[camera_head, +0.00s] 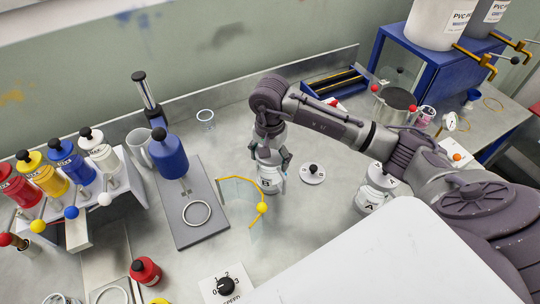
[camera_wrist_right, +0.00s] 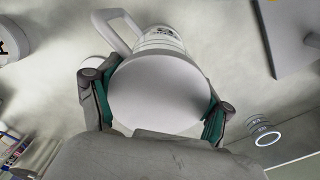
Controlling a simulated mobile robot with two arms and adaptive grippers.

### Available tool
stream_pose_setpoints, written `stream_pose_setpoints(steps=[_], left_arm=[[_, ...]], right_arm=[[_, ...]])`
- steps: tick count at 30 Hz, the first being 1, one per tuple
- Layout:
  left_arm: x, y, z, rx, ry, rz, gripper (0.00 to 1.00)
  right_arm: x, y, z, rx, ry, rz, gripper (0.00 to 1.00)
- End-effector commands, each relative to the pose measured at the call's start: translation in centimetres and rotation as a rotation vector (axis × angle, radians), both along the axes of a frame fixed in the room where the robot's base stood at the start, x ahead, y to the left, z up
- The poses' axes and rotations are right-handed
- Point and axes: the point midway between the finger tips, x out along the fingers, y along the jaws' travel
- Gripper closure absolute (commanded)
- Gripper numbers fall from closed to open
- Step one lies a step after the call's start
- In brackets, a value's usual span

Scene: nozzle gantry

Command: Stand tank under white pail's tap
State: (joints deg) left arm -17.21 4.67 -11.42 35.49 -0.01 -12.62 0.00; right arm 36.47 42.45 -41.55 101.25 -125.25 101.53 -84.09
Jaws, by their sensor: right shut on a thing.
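A white tank with a handle and a dark B-like mark (camera_head: 268,181) is in my right gripper (camera_head: 271,158). The wrist view shows the tank (camera_wrist_right: 160,92) between the two green-padded fingers, which are shut on it. Whether its base touches the table is unclear. The white pail (camera_head: 437,24) stands on a blue stand at the top right. Its brass tap (camera_head: 473,57) points out toward the right front, well to the right of the tank. My left gripper is not in view.
A similar white vessel marked A (camera_head: 371,196) stands near my right forearm. A grey pail (camera_head: 489,16) is beside the white one on the blue stand (camera_head: 396,50). A metal pot (camera_head: 394,108) is in front of it.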

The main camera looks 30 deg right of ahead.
Motion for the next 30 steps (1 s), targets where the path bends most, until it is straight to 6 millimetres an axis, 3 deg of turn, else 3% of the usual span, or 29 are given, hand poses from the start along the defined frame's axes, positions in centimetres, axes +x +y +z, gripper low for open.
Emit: stream_pose_setpoints(steps=[7,8,11,25,30], left_arm=[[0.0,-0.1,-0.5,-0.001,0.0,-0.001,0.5],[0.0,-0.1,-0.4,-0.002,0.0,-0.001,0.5],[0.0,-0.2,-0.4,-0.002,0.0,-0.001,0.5],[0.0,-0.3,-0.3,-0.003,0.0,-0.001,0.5],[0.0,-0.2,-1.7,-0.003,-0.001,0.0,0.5]], right_arm=[[0.1,0.0,-0.3,0.0,-0.004,0.0,0.91],[0.0,0.0,-0.3,0.0,0.0,0.0,0.16],[0.0,0.0,-0.2,0.0,0.0,0.0,0.0],[0.1,0.0,0.5,0.0,-0.004,0.001,0.0],[0.2,0.0,3.5,0.0,-0.009,0.002,0.0]])
